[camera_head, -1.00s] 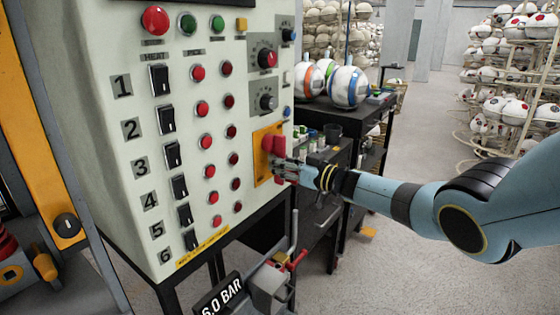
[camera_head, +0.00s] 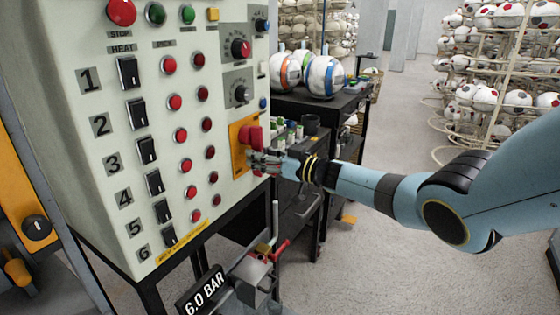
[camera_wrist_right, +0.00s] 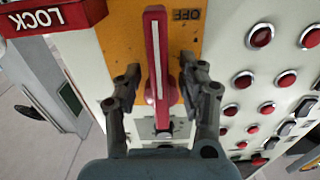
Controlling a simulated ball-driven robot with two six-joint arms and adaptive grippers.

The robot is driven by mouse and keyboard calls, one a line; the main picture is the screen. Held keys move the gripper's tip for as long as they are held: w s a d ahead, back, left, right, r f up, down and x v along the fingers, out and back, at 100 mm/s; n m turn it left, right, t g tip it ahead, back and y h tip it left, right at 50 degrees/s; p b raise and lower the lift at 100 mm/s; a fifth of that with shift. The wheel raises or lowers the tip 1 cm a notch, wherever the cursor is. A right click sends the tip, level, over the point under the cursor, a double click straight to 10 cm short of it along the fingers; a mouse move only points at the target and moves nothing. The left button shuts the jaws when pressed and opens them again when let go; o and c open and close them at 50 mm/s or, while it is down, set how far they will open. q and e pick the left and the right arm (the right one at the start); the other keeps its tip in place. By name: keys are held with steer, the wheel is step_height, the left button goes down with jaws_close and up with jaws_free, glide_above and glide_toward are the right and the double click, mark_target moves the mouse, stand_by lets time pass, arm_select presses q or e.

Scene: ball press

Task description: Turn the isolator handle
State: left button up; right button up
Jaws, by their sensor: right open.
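The isolator handle is a red lever (camera_head: 250,135) on a yellow-orange plate (camera_head: 238,162) at the right edge of the control panel. In the right wrist view the lever (camera_wrist_right: 158,50) has a white line along it and stands roughly upright in the picture, with an "OFF" mark beside its upper part. My right gripper (camera_head: 262,163) is at the handle. In the wrist view its two dark fingers (camera_wrist_right: 160,82) are open on either side of the lever, with gaps visible on both sides. The lever's lower end is partly hidden in the head view. My left gripper is not in view.
The panel (camera_head: 95,180) carries several buttons, switches and two dials. A red "LOCK" tag (camera_wrist_right: 52,15) shows at upper left in the wrist view. Below are a "6.0 BAR" sign (camera_head: 203,292) and a red-handled valve (camera_head: 280,248). A black cart (camera_head: 330,108) holds balls behind.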

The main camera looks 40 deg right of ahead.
steer(key=v, duration=1.1)
